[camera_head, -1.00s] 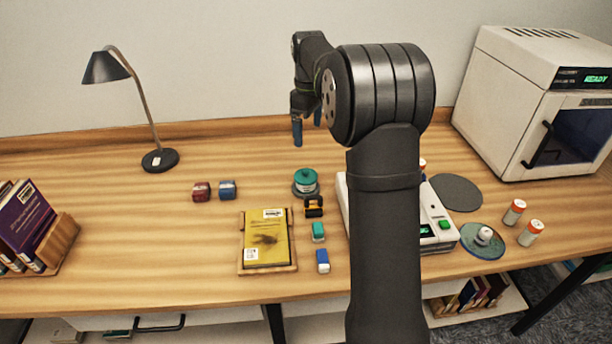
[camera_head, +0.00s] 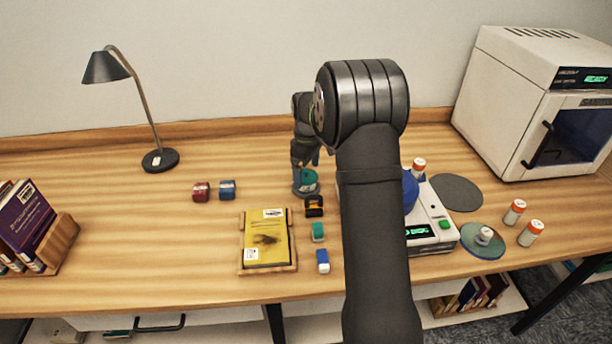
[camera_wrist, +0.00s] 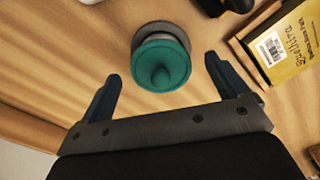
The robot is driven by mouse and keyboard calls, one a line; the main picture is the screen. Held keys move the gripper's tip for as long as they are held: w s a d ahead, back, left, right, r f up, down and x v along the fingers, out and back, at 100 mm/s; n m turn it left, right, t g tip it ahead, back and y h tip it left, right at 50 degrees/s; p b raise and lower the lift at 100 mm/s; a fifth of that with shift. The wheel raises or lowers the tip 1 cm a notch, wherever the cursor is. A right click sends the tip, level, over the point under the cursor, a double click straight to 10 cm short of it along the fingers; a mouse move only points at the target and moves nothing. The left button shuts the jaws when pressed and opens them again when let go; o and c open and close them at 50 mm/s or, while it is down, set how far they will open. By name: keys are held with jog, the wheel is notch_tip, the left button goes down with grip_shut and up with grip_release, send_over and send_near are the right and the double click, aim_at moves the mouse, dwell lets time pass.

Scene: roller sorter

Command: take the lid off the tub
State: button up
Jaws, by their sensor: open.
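The tub (camera_head: 306,193) stands upright on the table with a teal lid (camera_head: 307,183) on it. My gripper (camera_head: 306,163) is just above the tub. In the wrist view my gripper (camera_wrist: 162,67) is open and empty, with one finger on each side of the lid and apart from it. The gripper partly hides the lid in the head view.
Close by are a black-and-orange item (camera_head: 314,206), a yellow book in a wooden tray (camera_head: 242,270) and a white device (camera_head: 440,238) on the right. Red (camera_head: 201,192) and blue (camera_head: 227,190) items lie to the left.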

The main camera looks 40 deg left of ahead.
jog(key=shift+f, duration=0.1)
jog(key=shift+c, duration=0.2)
jog(key=c, duration=1)
